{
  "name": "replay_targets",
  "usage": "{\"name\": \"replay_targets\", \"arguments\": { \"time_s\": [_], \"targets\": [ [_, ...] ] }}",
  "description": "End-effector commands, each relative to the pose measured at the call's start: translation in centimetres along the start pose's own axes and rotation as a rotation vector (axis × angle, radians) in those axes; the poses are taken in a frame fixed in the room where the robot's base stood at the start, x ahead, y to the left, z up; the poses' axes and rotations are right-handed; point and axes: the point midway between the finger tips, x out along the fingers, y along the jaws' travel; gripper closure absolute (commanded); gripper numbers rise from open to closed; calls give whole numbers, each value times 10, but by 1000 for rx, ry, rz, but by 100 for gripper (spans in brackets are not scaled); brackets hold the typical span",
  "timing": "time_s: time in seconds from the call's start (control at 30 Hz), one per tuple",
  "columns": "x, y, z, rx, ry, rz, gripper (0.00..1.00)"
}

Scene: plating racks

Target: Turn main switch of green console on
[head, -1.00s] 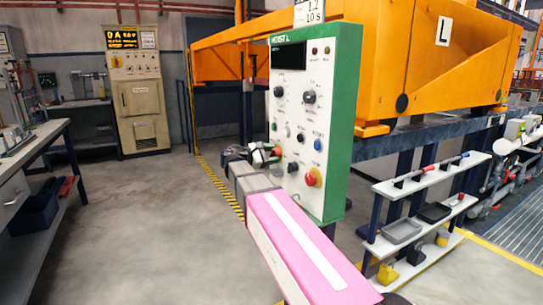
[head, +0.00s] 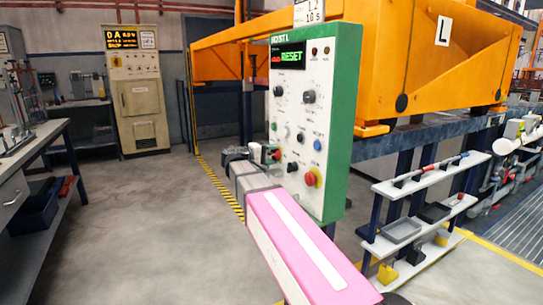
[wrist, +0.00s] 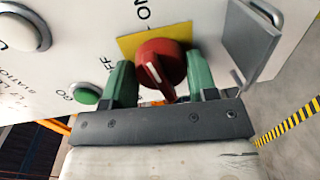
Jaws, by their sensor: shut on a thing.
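The green console (head: 340,130), with a white front panel, stands in the middle of the head view. Its display (head: 289,55) is lit and reads RESET in green. The main switch is a red rotary knob (wrist: 163,62) on a yellow plate, with ON and OFF lettered around it in the wrist view. A white mark shows on the knob. My gripper (wrist: 158,82) has its green fingers on either side of the knob, shut on it. In the head view my gripper (head: 266,154) is at the panel's left edge and largely hides the switch.
A red mushroom button (head: 311,178) sits low on the panel. A green button (wrist: 86,95) and a grey plate (wrist: 252,45) flank the switch. A white shelf rack (head: 420,215) stands at right, a workbench (head: 40,150) at left. Floor between is clear.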

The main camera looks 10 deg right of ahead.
Motion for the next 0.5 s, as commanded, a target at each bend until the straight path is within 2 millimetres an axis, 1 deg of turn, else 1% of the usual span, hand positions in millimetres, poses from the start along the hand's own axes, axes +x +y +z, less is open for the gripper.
{"name": "replay_targets", "arguments": {
  "time_s": [0.2, 0.5],
  "targets": [
    [0, -1, 1, 120, 9, -4, 71],
    [0, -1, 1, 196, 14, -5, 71]
  ]
}}
